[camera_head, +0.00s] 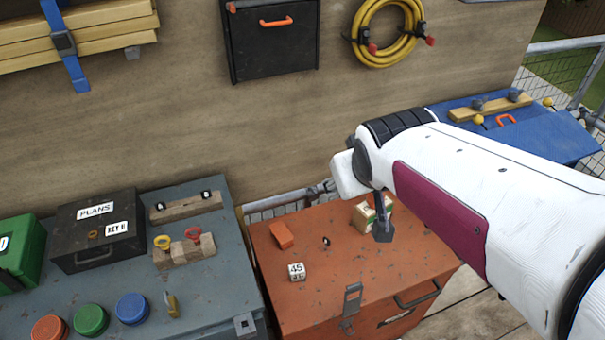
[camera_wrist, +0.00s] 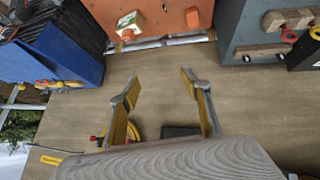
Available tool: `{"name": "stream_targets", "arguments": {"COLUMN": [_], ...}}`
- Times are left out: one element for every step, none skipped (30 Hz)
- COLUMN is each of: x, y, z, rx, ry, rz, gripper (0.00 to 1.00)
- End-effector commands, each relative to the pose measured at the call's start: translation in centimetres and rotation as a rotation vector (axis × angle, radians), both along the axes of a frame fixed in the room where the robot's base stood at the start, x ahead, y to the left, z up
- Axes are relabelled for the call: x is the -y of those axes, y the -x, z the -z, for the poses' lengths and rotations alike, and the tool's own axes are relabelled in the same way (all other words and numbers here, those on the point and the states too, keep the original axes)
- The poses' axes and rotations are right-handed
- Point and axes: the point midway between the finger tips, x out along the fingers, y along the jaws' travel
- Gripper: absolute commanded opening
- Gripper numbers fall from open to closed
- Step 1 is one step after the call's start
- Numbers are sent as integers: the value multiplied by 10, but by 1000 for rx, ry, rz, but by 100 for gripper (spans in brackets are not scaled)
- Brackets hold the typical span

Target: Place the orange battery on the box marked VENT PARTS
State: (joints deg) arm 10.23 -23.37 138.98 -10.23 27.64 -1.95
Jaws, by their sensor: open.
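An orange block (camera_head: 282,235), which looks like the battery, lies on the orange chest's lid, left of my gripper. It also shows near the top of the wrist view (camera_wrist: 193,18). A small wooden box (camera_head: 362,216) with a green and white label stands on the same lid, partly hidden behind my gripper; it also shows in the wrist view (camera_wrist: 130,24). I cannot read any VENT PARTS marking. My gripper (camera_head: 383,232) appears above the lid's right part, partly hidden by the arm. In the wrist view its fingers (camera_wrist: 159,80) are apart with nothing between them.
The orange chest (camera_head: 330,285) also carries a white cube marked 45 (camera_head: 296,271) and a small dark ring (camera_head: 326,241). A grey chest (camera_head: 110,275) at left holds a black PLANS box (camera_head: 95,230) and several coloured lids. A blue chest (camera_head: 555,135) stands at right.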

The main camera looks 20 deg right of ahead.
Motion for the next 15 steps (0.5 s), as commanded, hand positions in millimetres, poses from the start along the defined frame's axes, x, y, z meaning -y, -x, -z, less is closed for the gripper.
{"name": "stream_targets", "arguments": {"x": [-9,-14,-21,-25,-30,-36,-41,-45,-52,-56,-60,-65,-68,-71,-75], "y": [11,17,26,32,39,47,54,61,70,77,83,91,97,102,108], "z": [-3,-4,-5,-5,-6,-6,-7,-7,-6,-6,-6,-6,-6,-6,-5], "rx": [-4,-10,-19,-26,-33,-41,-47,-55,-65,-72,-79,-87,-95,-99,-107], "ry": [-15,-24,-38,-48,-57,-71,-81,-90,-104,-113,-122,-135,-143,-150,-159], "rz": [-5,-5,-8,-9,-11,-14,-17,-21,-25,-29,-33,-37,-40,-44,-48], "gripper": [48,48,48,48,48,48,48,48,48,48,48,48,48,48,48]}}
